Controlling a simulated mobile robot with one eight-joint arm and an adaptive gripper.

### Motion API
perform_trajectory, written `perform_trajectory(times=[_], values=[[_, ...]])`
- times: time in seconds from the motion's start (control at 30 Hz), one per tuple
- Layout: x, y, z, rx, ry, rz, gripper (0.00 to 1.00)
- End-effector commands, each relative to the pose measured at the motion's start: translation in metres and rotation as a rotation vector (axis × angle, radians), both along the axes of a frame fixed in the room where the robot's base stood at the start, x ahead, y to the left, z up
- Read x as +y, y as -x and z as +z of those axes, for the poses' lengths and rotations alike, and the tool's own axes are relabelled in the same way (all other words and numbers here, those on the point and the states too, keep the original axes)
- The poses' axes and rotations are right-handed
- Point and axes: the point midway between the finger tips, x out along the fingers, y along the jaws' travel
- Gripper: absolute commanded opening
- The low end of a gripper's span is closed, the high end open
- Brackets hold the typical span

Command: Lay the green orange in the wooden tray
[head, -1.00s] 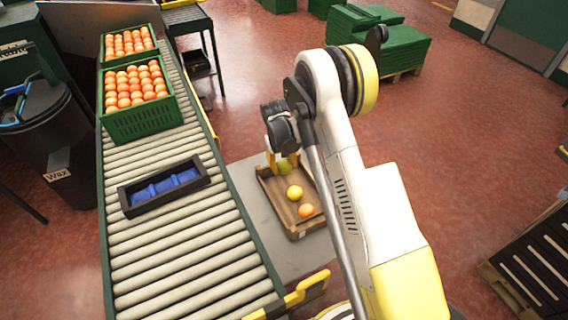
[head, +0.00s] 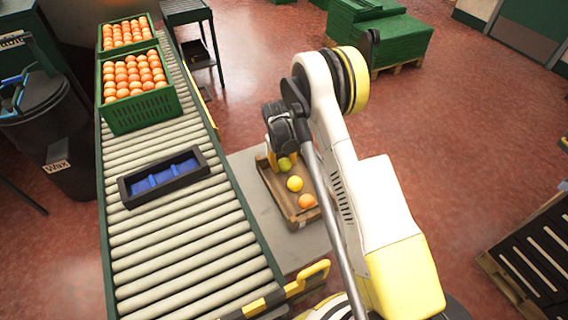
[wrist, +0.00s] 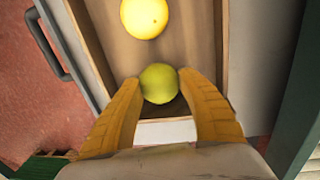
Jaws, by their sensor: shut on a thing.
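The green orange (wrist: 159,84) is between the two yellow fingers of my gripper (wrist: 160,88), which touch it from both sides. It also shows in the head view (head: 285,164), just under my gripper (head: 280,158). The wooden tray (wrist: 198,30) lies beneath it, and the green orange is at the tray's far end in the head view. I cannot tell whether it touches the tray floor. A yellow orange (head: 295,184) lies in the middle of the tray, and an orange-coloured one (head: 307,201) lies near its front end (head: 303,222).
The tray stands on a grey surface (head: 306,246) beside the roller conveyor (head: 200,260). On the conveyor are a black box with blue compartments (head: 133,199) and green crates of oranges (head: 142,117). A bin marked Wax (head: 45,120) stands at the left.

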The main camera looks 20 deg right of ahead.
Motion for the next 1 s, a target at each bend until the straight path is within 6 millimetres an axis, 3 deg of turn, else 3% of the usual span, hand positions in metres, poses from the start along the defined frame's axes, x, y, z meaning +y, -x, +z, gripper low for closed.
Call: perform_trajectory(times=[1.0], values=[[0.0000, 0.0000, -0.0096, 0.000, 0.000, 0.000, 0.07]])
